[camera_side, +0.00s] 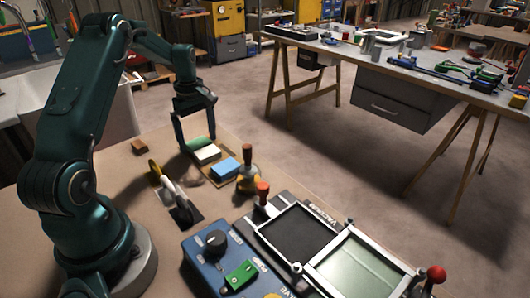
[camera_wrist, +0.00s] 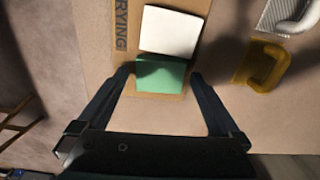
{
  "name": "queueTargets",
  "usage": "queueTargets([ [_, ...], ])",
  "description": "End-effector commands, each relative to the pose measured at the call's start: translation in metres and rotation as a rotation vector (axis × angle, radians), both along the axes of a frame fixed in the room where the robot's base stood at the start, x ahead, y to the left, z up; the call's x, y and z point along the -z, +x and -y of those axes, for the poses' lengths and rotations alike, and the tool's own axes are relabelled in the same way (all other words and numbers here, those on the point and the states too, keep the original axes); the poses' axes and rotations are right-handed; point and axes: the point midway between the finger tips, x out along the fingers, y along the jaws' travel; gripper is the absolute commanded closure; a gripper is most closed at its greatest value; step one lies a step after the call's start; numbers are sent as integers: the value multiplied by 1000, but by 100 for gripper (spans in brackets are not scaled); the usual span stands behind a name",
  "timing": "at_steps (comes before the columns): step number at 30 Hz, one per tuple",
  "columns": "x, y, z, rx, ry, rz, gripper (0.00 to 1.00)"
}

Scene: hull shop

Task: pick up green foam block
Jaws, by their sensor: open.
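The green foam block (camera_side: 197,142) lies at the far end of a row of blocks on a tan board (camera_side: 229,183). In the wrist view the green foam block (camera_wrist: 162,76) sits between the two fingers, with a small gap at each side. My gripper (camera_side: 198,143) is open and points down over the block. In the wrist view my gripper (camera_wrist: 161,77) has one fingertip on each side of the block. The frames do not clearly show the fingertip height.
A white block (camera_side: 208,154) lies close beside the green one, then a blue block (camera_side: 225,169). A yellow-handled tool (camera_wrist: 264,66) lies to the right in the wrist view. A wooden-handled tool (camera_side: 247,172) stands by the board. A blue control box (camera_side: 222,262) is nearer the camera.

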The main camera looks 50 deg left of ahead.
Motion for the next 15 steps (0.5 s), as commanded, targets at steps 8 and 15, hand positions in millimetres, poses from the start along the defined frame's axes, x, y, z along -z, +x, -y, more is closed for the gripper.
queueTargets([
  [8,0,0,0,0,0,0,42],
  [15,-2,0,0,0,1,1,75],
])
